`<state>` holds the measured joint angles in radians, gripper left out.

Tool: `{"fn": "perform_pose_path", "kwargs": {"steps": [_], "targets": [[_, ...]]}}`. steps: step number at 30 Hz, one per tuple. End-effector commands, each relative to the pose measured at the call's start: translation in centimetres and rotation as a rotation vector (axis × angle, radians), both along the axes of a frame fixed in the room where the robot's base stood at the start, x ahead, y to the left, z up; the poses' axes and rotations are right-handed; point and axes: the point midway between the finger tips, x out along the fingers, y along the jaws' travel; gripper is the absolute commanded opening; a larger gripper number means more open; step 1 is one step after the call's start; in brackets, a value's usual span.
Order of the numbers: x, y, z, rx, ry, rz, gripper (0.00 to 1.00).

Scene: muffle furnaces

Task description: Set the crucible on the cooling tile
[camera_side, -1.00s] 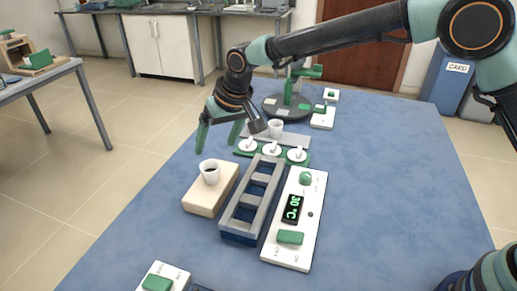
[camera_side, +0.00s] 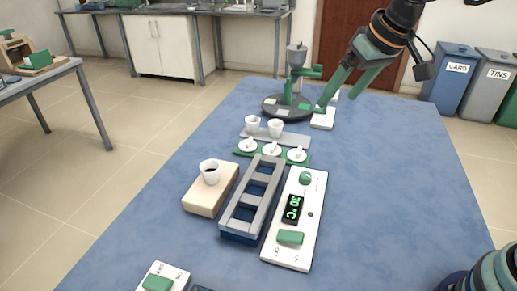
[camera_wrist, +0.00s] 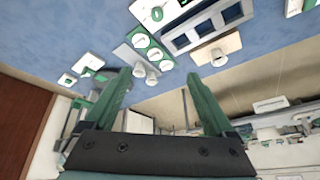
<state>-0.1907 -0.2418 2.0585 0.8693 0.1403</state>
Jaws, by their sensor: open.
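A white crucible with dark contents (camera_side: 209,166) stands upright on a thick beige tile (camera_side: 203,199), which looks like the cooling tile. The wrist view also shows this crucible (camera_wrist: 218,61) on its tile (camera_wrist: 230,43). Two more white crucibles, one on the left (camera_side: 252,122) and one on the right (camera_side: 275,129), stand on a grey strip (camera_side: 290,140) farther back. My gripper (camera_side: 338,98) is open and empty, raised at the back right, apart from all the crucibles. In the wrist view its two green fingers (camera_wrist: 158,78) are spread wide.
Three white lids sit on a green holder (camera_side: 240,153). A blue-and-grey block with square openings (camera_side: 238,232) lies beside the beige tile. A white panel with a green display (camera_side: 283,254) is to its right. A round dark stand (camera_side: 288,108) is behind. The table's right side is clear.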

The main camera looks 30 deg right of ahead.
Motion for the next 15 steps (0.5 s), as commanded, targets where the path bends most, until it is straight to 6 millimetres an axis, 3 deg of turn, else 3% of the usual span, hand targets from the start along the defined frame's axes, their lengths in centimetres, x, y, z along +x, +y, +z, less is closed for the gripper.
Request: {"fn": "perform_pose_path", "kwargs": {"steps": [1, 6, 10, 15], "targets": [[-1.7, -1.6, 0.1, -0.006, -0.012, -0.016, 0.89], [-6.4, -5.2, -0.8, -0.034, -0.032, -0.045, 0.89], [-8.9, -6.7, -1.9, -0.050, -0.039, -0.059, 0.89], [-10.2, -7.5, -2.7, -0.060, -0.043, -0.066, 0.89]]}}
